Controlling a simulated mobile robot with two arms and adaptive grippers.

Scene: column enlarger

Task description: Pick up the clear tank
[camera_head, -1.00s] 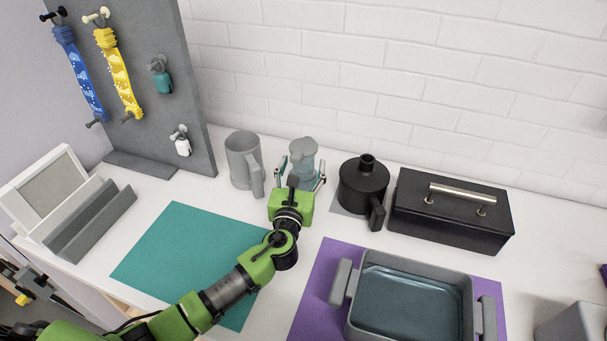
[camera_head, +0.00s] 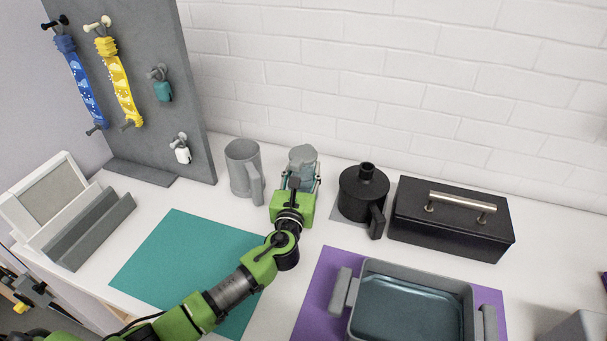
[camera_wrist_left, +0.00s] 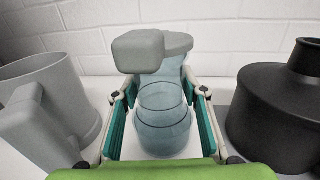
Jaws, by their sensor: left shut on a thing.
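The clear tank (camera_head: 303,156) is a see-through bluish vessel with a grey top, standing at the back of the white table near the brick wall. In the left wrist view the tank (camera_wrist_left: 163,118) sits between the two finger pads, with its grey block-like top (camera_wrist_left: 139,50) above them. My left gripper (camera_head: 299,183) is shut on the tank from the front, with a finger on each side. The gripper also shows in the left wrist view (camera_wrist_left: 160,125). The tank's lower part is hidden behind the gripper in the head view. My right gripper is not in view.
A grey jug (camera_head: 242,168) stands close on the left and a black round tank (camera_head: 360,193) close on the right. A black box (camera_head: 450,222) with a metal handle is further right. A grey tray (camera_head: 365,325) lies on a purple mat (camera_head: 312,300).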

